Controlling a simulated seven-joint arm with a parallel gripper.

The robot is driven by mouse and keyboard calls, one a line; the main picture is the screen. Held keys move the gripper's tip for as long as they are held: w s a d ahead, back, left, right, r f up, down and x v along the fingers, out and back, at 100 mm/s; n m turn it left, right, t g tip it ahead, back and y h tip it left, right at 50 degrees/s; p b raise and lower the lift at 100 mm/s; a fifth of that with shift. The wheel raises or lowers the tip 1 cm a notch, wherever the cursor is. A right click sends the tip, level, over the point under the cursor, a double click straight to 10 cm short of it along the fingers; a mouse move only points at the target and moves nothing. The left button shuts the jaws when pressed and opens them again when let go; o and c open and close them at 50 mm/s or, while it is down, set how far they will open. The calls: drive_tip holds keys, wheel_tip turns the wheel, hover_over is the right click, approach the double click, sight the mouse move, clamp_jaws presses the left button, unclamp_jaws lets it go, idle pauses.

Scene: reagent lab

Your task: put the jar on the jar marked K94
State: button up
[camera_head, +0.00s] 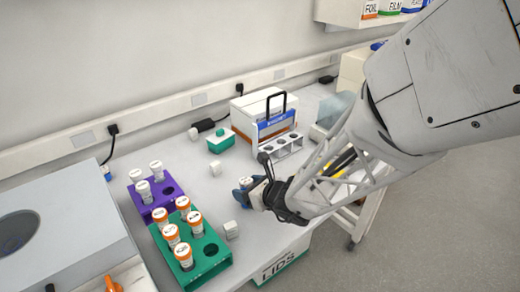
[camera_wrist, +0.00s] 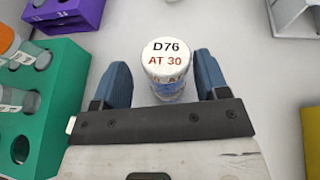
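A jar with a white lid reading "D76 AT 30" (camera_wrist: 167,60) stands between my fingers in the wrist view, with a visible gap on each side. My gripper (camera_wrist: 163,82) is open around it; its blue fingers also show in the head view (camera_head: 246,182), low over the bench. Orange-and-white capped jars (camera_head: 184,254) stand in the green rack (camera_head: 215,267), and white-capped jars (camera_head: 144,190) stand in the purple rack (camera_head: 172,202). I cannot read K94 on any lid.
A teal box (camera_head: 221,141) and a white rack with holes (camera_head: 284,146) stand behind my gripper. A grey machine (camera_head: 55,235) fills the left front. The bench's front edge is close to my gripper.

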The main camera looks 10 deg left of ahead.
drive_tip(key=shift+r, duration=0.2)
drive_tip(key=v, duration=1.2)
idle(0.4)
idle(0.5)
drive_tip(key=s+d+r+n+g+h, duration=0.1)
drive_tip(key=s+d+r+n+g, duration=0.15)
drive_tip(key=s+n, duration=0.4)
drive_tip(key=s+d+r+n+g+h, duration=0.2)
drive_tip(key=s+r+n+g, duration=0.1)
drive_tip(key=n, duration=0.6)
drive_tip(key=s+d+r+n+h, duration=0.3)
drive_tip(key=d+n+h, duration=0.1)
drive_tip(key=d, duration=0.3)
drive_tip(key=s+d+r+n+h, duration=0.3)
drive_tip(key=d+n+h, duration=0.1)
drive_tip(key=d, duration=0.3)
drive_tip(key=shift+d+n, duration=0.15)
drive_tip(key=shift+n, duration=0.6)
drive_tip(key=shift+s, duration=0.1)
drive_tip(key=shift+c, duration=0.5)
